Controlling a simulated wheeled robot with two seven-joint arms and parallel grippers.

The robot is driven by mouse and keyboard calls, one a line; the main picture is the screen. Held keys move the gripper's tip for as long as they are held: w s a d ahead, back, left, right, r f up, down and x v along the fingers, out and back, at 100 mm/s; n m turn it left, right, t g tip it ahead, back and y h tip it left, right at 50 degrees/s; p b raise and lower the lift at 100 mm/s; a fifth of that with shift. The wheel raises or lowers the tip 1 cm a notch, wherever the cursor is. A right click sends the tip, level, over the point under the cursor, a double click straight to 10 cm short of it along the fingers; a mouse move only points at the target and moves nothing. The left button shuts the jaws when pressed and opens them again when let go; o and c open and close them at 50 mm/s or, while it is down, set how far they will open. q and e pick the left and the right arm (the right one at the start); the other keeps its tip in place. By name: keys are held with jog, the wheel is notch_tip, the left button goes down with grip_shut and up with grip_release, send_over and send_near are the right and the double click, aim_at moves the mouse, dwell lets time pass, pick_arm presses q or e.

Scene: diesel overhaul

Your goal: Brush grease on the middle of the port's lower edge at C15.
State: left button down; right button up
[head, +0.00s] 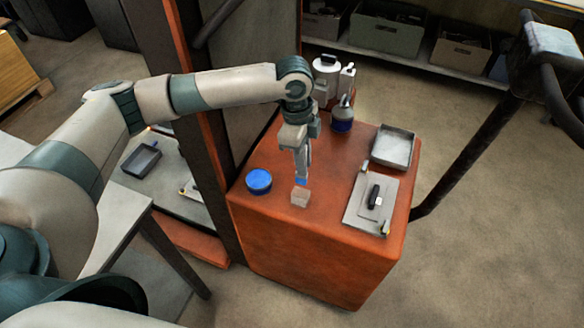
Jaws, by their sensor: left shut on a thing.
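My left gripper (302,172) points down over the orange cabinet top (330,165). It is shut on a small blue thing (301,182), mostly hidden between the fingers; I cannot tell whether it is the brush. A pale, greyish block (300,197) shows right below the fingertips; whether it touches the held thing is unclear. A round blue tin or lid (259,181) sits to the left of the gripper; I cannot tell whether it holds grease. No port or C15 marking can be made out. My right gripper is not in view.
A grey tray (393,147) and a flat plate with a black item (364,212) lie to the right. A dark post (188,90) rises on the left.

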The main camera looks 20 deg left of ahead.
pick_arm(q)
jog(key=shift+s+a+r+n+b, duration=0.1)
jog(key=shift+r+n+b, duration=0.05)
jog(key=shift+r+n, duration=0.25)
jog(key=shift+s+a+r+n+b, duration=0.15)
jog(key=shift+r+n, duration=0.1)
jog(key=shift+n, duration=0.25)
jog(key=s+a+r+n+b, duration=0.1)
jog(key=s+a+r+n, duration=0.1)
jog(key=n, duration=0.6)
jog(key=s+a+r+n+t+y+b, duration=0.1)
jog(key=s+a+r+n+b, duration=0.1)
jog(key=s+r+n, duration=0.2)
jog(key=shift+r+n+b, duration=0.3)
jog(key=shift+r+n, duration=1.25)
jog(key=shift+n, duration=0.65)
